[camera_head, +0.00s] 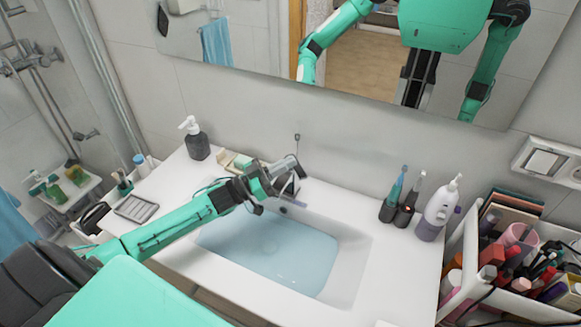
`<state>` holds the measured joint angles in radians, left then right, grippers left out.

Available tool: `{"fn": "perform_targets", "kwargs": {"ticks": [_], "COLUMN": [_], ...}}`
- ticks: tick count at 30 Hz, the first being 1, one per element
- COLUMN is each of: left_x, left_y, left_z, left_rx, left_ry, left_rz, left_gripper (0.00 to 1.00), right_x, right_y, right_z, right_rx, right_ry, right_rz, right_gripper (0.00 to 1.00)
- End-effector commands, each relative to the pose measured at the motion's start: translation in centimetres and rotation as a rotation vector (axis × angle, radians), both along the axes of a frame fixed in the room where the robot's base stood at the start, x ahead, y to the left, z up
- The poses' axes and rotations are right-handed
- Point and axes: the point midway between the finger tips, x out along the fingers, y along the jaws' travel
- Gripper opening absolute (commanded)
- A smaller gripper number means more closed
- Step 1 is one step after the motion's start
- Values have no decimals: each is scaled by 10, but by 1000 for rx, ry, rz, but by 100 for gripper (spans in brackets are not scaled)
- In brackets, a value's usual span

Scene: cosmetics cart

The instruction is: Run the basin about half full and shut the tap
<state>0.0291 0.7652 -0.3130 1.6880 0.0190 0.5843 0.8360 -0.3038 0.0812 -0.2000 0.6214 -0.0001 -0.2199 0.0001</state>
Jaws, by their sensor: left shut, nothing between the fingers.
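The white basin (349,262) is set into the counter and holds pale blue water (280,252). The water surface lies clearly below the rim, with bare wall showing above it at the right. The metal tap (291,187) stands at the back edge of the basin, partly hidden by my left gripper. My left gripper (284,174) is shut and empty, right at the tap; I cannot tell whether it touches it. No stream from the spout can be made out, as the gripper covers much of that area. My right gripper is not in view.
A dark soap bottle (197,143), a soap dish (136,208) and a green-and-white sponge (241,162) stand left of the basin. Toothbrush holders (397,208) and a white bottle (437,210) stand right. A cosmetics cart (468,262) is at far right. A mirror hangs behind.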

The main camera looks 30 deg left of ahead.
Motion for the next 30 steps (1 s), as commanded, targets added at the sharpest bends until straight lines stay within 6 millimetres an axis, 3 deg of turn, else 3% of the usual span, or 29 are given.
{"fn": "perform_targets", "kwargs": {"ticks": [1,9,15,26,30], "left_x": [-9,-42,-56,-60,-60], "left_y": [5,33,45,49,49], "left_z": [-14,-26,-31,-28,-8], "left_rx": [2,0,1,-1,-1], "left_ry": [5,3,2,0,0], "left_rz": [-2,-1,0,-1,-1], "left_gripper": [0,0,0,0,0], "right_x": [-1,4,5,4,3], "right_y": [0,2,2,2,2], "right_z": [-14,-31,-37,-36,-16], "right_rx": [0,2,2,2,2], "right_ry": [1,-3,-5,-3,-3], "right_rz": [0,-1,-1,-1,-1], "right_gripper": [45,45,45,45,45]}}
